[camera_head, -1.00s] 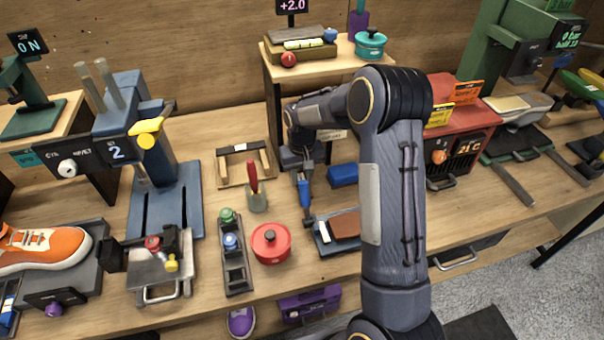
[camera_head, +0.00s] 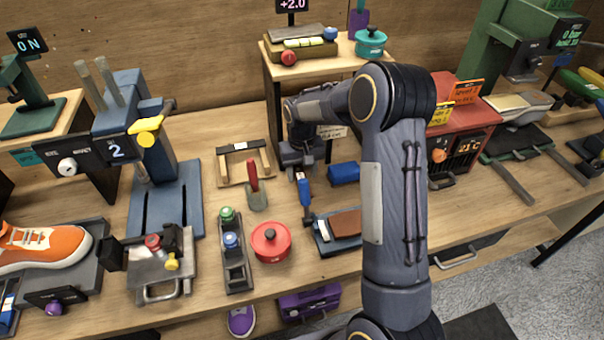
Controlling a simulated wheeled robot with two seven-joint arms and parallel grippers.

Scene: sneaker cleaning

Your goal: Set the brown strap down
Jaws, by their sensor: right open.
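A flat brown piece, which looks like the brown strap (camera_head: 345,224), lies on a small blue-grey board (camera_head: 323,243) near the table's front. My right arm hides its right side. My right gripper (camera_head: 299,167) is open, behind and left of the strap, clear of it. A blue-handled tool (camera_head: 304,193) lies just in front of the gripper, its thin end near the board's left edge. I cannot tell whether the fingers touch the handle. My left gripper is not in view.
A red pot (camera_head: 270,241) and a rack with green and blue knobs (camera_head: 234,260) stand left of the board. A blue block (camera_head: 344,174) lies behind it. A wooden frame (camera_head: 244,163) and a red-handled scraper (camera_head: 255,186) lie left of the gripper.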

